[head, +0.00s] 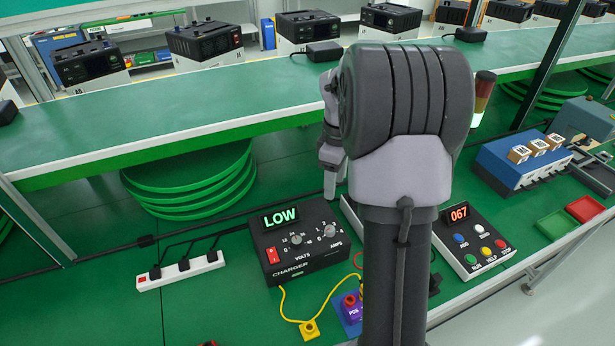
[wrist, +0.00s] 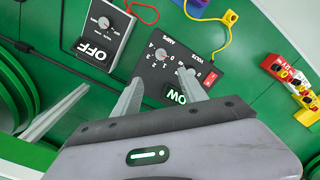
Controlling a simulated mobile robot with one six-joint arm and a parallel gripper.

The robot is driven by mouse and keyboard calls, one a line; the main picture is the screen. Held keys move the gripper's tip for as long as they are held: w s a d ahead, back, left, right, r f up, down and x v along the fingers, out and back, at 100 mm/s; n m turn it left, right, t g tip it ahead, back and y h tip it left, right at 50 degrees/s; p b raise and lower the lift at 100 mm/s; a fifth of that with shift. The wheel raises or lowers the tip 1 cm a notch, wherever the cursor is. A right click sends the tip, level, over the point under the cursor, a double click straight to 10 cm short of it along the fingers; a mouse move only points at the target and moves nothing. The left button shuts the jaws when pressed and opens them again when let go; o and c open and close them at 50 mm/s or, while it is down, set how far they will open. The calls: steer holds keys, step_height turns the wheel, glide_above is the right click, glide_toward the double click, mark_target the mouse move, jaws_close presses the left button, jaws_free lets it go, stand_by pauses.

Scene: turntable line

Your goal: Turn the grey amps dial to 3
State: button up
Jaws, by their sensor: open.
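In the wrist view the charger appears upside down, with the amps dial (wrist: 161,54) near the middle. My gripper (wrist: 160,78) is open and empty, its two fingers spread over the display side of the charger. The right finger partly covers the volts dial area. The amps dial lies just beyond the fingertips, apparently untouched. The dial's exact setting is too small to tell.
A box reading OFF (wrist: 100,38) stands beside the charger. A white power strip (head: 180,270) lies left of it. A box with coloured buttons (head: 474,246) is at right. A yellow lead (head: 285,305) runs in front. My arm hides the middle of the head view.

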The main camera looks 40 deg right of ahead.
steer(key=b, duration=0.3)
glide_above(330, 228)
step_height(330, 228, down, 7)
step_height(330, 228, down, 10)
steer(key=b, duration=0.4)
steer(key=shift+f, duration=0.2)
jaws_close()
